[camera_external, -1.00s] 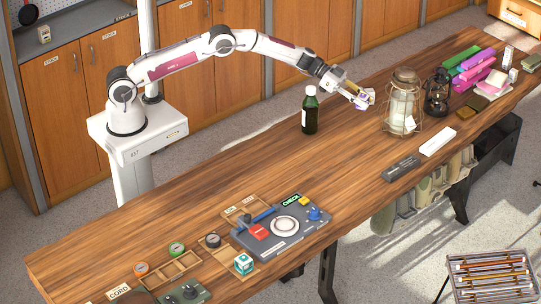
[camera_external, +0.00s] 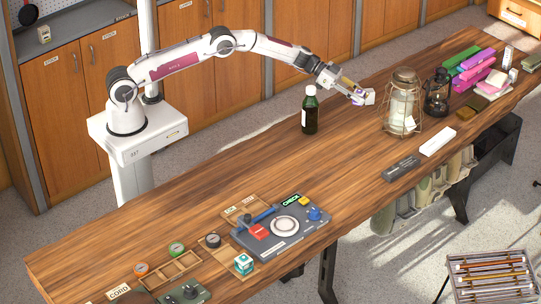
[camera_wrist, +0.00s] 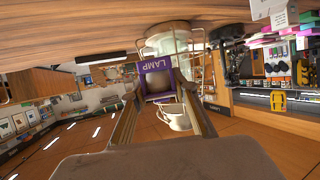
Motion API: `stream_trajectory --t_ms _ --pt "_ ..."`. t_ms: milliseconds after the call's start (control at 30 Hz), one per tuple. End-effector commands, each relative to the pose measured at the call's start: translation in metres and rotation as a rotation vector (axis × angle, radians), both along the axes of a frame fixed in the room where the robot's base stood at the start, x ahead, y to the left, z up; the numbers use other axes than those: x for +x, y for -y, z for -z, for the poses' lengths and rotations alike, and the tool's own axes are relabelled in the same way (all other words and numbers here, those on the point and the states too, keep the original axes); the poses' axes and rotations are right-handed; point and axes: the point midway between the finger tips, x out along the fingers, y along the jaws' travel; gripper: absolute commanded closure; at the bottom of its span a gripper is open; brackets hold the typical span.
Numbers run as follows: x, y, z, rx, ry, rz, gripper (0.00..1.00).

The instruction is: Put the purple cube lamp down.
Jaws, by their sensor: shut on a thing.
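The lamp is small there, with a pale face (camera_external: 369,97) showing on the right. I cannot tell the exact gap between it and the table. A white mug-like shape shows just below the lamp in the wrist view; I cannot tell whether it is part of it.
A dark green bottle (camera_external: 310,112) stands left of the held lamp. A wire-caged lantern (camera_external: 402,104) stands close on the right, with a black lantern (camera_external: 437,92) beyond. A white block (camera_external: 438,142) and a dark block (camera_external: 401,168) lie nearer. The table middle (camera_external: 345,150) is clear.

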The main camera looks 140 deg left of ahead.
Motion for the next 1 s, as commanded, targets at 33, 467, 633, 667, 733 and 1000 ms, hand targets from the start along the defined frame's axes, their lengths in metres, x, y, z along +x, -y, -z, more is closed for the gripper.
stream_trajectory --t_ms 33,467,633,667,733,1000 --pt "0.0 0.0 0.008 -0.003 0.0 -0.001 0.95" --pt "0.0 0.0 0.048 0.0 0.001 0.0 0.95" --pt "0.0 0.0 0.048 0.0 0.001 0.0 0.95" --pt "0.0 0.0 0.048 0.0 0.001 0.0 0.95" --pt "0.0 0.0 0.049 0.0 0.0 0.0 0.95" --pt "0.0 0.0 0.066 -0.002 0.0 -0.001 0.95"
